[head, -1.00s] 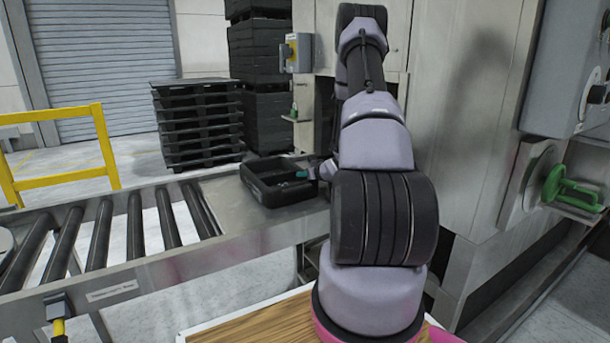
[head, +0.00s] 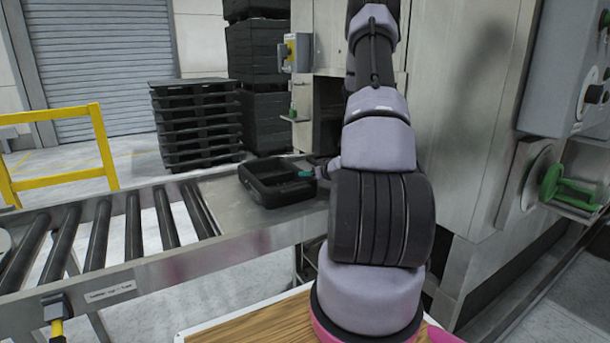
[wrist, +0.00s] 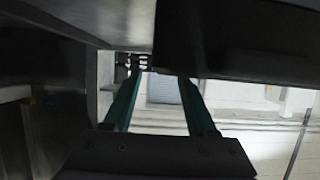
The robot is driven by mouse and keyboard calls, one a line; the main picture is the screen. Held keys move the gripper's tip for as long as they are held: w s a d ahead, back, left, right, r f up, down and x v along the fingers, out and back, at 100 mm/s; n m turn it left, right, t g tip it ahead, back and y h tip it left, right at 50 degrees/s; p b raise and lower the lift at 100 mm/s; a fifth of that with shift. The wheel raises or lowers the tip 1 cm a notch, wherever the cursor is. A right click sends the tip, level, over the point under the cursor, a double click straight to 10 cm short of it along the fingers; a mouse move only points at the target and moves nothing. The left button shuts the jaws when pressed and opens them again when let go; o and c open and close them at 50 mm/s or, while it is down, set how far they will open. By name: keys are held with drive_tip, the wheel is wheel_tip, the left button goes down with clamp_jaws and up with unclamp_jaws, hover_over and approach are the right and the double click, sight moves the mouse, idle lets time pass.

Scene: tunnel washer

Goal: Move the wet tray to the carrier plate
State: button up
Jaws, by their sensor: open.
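A black open tray (head: 262,192) sits on the flat metal deck at the right end of the roller conveyor in the head view. My gripper (head: 305,173) is at the tray's right rear side, mostly hidden behind my arm; only a bit of teal fingertip shows over the rim. In the wrist view my gripper (wrist: 158,75) has its two teal fingers apart with nothing between them. A dark flat surface fills the top right there; I cannot tell if it is the tray. I cannot pick out the carrier plate.
The roller conveyor (head: 105,235) runs to the left of the tray. A wall switch box (head: 297,52) and the steel machine wall (head: 465,110) stand behind and right. Stacked black pallets (head: 198,120) and a yellow rail (head: 60,176) are at the back left.

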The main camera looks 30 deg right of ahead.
drive_tip(key=v, duration=0.6)
drive_tip(key=s+a+r+m+g+h, duration=0.2)
drive_tip(key=a+r, duration=0.2)
drive_tip(key=r, duration=0.6)
drive_tip(key=s+a+r+m+g+h, duration=0.1)
drive_tip(key=s+a+r+g, duration=0.2)
drive_tip(key=r, duration=0.7)
drive_tip(key=s+a+r+y, duration=0.2)
drive_tip(key=s+a+r, duration=0.2)
drive_tip(key=s+a, duration=0.5)
drive_tip(key=s+a+r+m+g+y, duration=0.1)
drive_tip(key=s+a+r+y, duration=0.1)
drive_tip(key=s+a+r, duration=0.3)
drive_tip(key=s+a, duration=0.4)
drive_tip(key=s, duration=0.1)
drive_tip(key=shift+s+a+m+g+y, duration=0.25)
drive_tip(key=shift+s+m+g+y, duration=0.05)
drive_tip(key=shift+s+y, duration=0.1)
drive_tip(key=shift+r, duration=0.1)
drive_tip(key=shift+c, duration=0.6)
